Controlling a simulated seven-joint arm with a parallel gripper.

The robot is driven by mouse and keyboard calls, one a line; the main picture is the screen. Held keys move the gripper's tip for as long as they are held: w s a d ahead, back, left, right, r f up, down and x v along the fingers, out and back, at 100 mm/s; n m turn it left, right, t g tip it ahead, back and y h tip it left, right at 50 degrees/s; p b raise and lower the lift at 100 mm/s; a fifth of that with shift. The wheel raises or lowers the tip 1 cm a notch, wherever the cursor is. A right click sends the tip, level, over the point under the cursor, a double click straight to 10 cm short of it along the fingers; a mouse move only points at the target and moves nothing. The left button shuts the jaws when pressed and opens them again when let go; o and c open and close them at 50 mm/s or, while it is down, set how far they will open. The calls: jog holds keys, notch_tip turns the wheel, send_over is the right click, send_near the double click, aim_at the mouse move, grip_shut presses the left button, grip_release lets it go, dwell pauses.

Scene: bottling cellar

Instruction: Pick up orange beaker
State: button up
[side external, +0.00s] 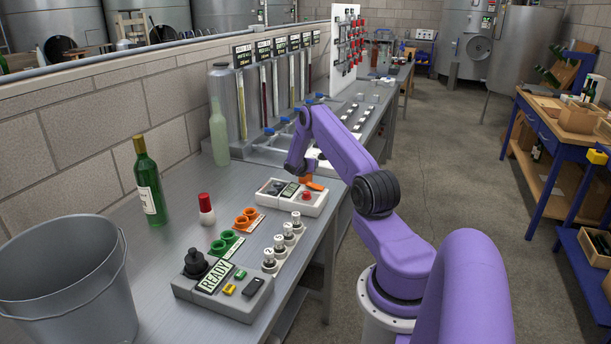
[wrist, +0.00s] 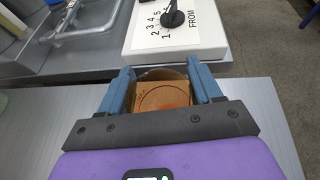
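The orange beaker (wrist: 163,96) sits between my gripper's two blue-grey fingers in the wrist view, seen from above as a round orange shape with a darker rim behind it. It fills the gap, and both fingers appear to touch its sides. My gripper (wrist: 162,86) looks shut on it. In the side view my gripper (side external: 304,172) is low beside the white control box, with a bit of orange (side external: 314,186) showing at its tip. Its fingers are mostly hidden there by my purple arm, and I cannot tell whether the beaker touches the bench.
The white control box (side external: 283,204) is close to my gripper. A wine bottle (side external: 150,184), red-capped bottle (side external: 206,209) and grey bucket (side external: 65,285) are left.

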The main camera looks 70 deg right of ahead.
jog(key=shift+c, duration=0.8)
jog(key=shift+r, duration=0.15)
